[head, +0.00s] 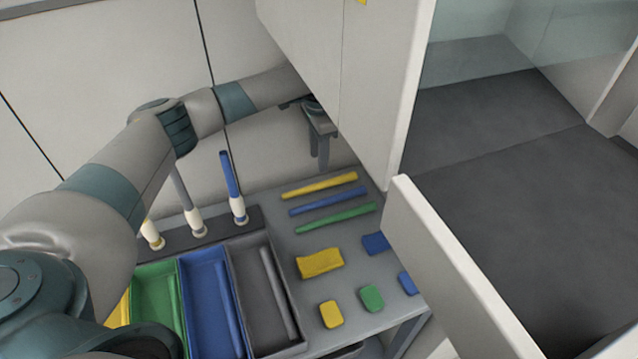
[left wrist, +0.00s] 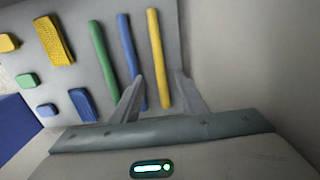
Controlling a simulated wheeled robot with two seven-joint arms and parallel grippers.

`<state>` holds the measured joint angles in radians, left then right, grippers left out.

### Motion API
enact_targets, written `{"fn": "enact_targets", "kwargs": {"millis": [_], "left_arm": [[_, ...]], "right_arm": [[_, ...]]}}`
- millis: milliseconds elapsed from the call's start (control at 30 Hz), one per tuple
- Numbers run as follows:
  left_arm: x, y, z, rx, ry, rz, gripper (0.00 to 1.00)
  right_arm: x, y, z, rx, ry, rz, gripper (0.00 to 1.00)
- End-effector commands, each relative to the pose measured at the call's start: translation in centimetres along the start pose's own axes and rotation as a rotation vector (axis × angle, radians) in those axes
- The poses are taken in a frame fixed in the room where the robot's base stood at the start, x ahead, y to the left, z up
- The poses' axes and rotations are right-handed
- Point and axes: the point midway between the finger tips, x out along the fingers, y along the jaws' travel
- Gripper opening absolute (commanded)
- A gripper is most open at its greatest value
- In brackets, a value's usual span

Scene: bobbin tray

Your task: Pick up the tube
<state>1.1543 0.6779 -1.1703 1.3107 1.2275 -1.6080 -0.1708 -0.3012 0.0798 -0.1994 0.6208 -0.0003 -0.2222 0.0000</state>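Three tubes lie side by side on the grey table: a yellow tube (head: 320,185), a blue tube (head: 328,201) and a green tube (head: 336,218). In the left wrist view they are the yellow tube (left wrist: 157,50), blue tube (left wrist: 130,50) and green tube (left wrist: 103,55). My left gripper (head: 318,166) is open and empty, behind and above the yellow tube. In the left wrist view my fingers (left wrist: 159,76) spread on either side of the yellow tube's near part, with the left finger overlapping the blue tube. My right gripper is out of view.
A rack (head: 166,240) holds upright white-based pegs, one with a blue tube (head: 229,174). Green, blue and grey bins (head: 235,268) stand in front. Yellow cloth (head: 320,263) and small blocks (head: 331,314) lie nearby. A white cabinet (head: 372,100) closely overhangs my left gripper.

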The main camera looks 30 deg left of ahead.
Motion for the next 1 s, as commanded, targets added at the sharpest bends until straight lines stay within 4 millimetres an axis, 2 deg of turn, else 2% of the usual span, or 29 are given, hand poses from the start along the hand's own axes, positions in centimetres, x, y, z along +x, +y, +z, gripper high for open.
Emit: {"fn": "enact_targets", "kwargs": {"millis": [200,300,767,1000], "left_arm": [[3.4,0.0,0.1,-0.001,-0.003,0.002,0.39],[4.2,0.0,0.0,0.000,-0.001,0.001,0.39],[4.8,0.0,0.0,0.000,-0.001,0.001,0.39],[6.8,0.2,-0.2,-0.002,-0.004,0.002,0.39]], "right_arm": [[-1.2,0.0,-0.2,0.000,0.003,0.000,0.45],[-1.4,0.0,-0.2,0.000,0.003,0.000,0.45],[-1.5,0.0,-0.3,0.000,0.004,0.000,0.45],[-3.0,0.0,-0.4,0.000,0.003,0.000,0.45]]}}
